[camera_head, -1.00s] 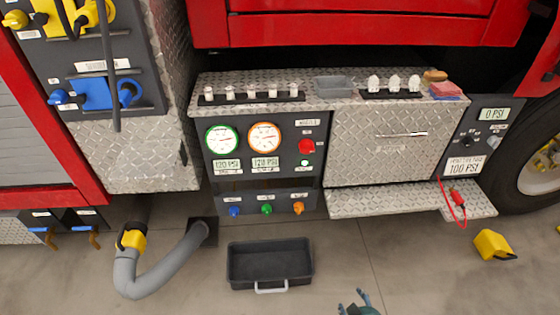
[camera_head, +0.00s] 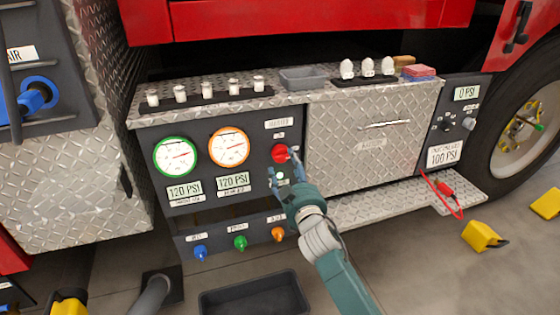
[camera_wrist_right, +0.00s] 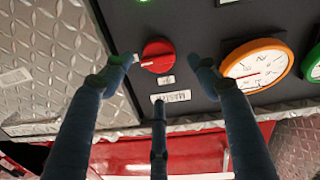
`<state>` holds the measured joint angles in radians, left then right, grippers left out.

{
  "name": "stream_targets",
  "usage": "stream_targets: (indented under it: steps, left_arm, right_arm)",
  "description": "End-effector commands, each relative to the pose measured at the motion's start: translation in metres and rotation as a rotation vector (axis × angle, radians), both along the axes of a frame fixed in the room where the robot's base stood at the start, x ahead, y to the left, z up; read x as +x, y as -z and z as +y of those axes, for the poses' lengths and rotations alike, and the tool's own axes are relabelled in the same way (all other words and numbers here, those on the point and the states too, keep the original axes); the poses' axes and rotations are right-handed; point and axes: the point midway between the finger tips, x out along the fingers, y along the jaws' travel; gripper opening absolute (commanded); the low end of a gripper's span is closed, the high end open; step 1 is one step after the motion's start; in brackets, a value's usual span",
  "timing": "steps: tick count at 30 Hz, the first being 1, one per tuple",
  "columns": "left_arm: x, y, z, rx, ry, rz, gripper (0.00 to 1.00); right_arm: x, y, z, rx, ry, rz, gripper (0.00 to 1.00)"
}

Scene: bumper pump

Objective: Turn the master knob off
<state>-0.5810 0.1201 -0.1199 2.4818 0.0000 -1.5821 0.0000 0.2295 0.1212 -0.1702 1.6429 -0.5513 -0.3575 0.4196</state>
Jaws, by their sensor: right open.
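The master knob (camera_head: 280,153) is a red round knob on the dark panel (camera_head: 215,205), right of the orange-ringed gauge. In the right wrist view the red knob (camera_wrist_right: 158,55) lies between the spread fingers, with a white label below it. My right gripper (camera_head: 284,178) is open at the panel, its fingers just below and around the knob's lower side; contact cannot be told. It also shows large in the right wrist view (camera_wrist_right: 160,75), with nothing held. A small lit green lamp (camera_head: 280,175) sits below the knob, partly beside the fingers. My left gripper is not in view.
A green-ringed gauge (camera_head: 176,157) and an orange-ringed gauge (camera_head: 229,147) are left of the knob. Blue, green and orange knobs (camera_head: 240,243) line the lower panel. A diamond-plate step (camera_head: 375,205) juts out at right. A black tray (camera_head: 255,299) lies on the floor.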

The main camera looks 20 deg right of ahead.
Motion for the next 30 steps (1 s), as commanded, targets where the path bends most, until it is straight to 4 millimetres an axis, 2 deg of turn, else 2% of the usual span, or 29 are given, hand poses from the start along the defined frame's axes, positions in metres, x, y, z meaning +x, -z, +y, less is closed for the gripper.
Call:
stream_targets:
  steps: [3,9,14,21,23,28,30]
  left_arm:
    - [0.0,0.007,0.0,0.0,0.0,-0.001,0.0]
    - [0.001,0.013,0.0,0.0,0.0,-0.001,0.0]
    - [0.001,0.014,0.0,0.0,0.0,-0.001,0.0]
    - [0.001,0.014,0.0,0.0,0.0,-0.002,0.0]
    - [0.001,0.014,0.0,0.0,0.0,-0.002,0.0]
    - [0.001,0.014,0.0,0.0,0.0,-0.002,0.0]
    - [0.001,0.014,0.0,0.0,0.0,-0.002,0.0]
  right_arm:
    - [0.024,0.001,-0.001,-0.002,0.0,-0.001,0.6]
    - [0.051,0.001,-0.002,-0.002,0.0,-0.001,0.6]
    - [0.059,0.001,-0.002,0.0,-0.001,0.0,0.6]
    - [0.06,0.001,-0.002,0.0,-0.001,0.001,0.6]
    - [0.059,0.001,-0.002,0.0,-0.001,0.001,0.52]
    - [0.059,0.0,-0.002,0.0,-0.002,0.001,0.18]
    - [0.059,0.0,-0.002,0.0,-0.002,0.0,0.16]
